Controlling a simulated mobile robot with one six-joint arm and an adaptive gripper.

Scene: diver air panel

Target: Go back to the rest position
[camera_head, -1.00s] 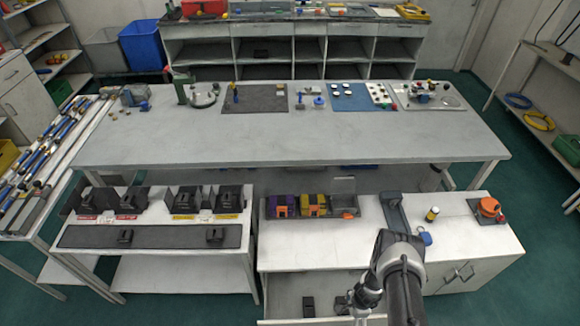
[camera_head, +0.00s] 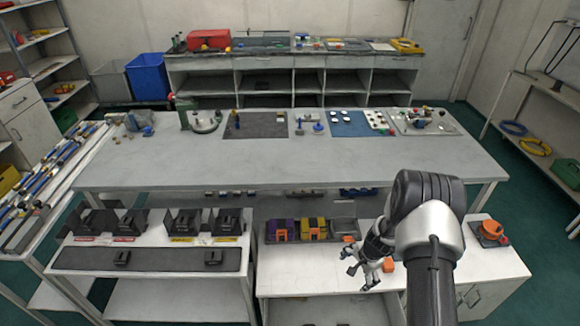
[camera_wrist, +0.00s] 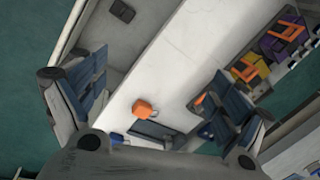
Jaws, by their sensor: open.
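My gripper (camera_head: 360,272) hangs over the front white cabinet top (camera_head: 318,272) in the head view, pointing down and to the left. In the wrist view its two fingers stand wide apart with nothing between them (camera_wrist: 155,105). Below it, an orange block (camera_wrist: 145,108) lies on the white surface, apart from the fingers. An orange piece (camera_head: 388,264) also shows close to the gripper in the head view. My arm hides part of the cabinet top on the right.
Purple and yellow cases (camera_head: 296,229) sit in a tray at the back of the cabinet top. An orange round device (camera_head: 491,231) stands at the right. Black holders (camera_head: 185,222) fill the left bench. A long grey table (camera_head: 290,166) lies behind.

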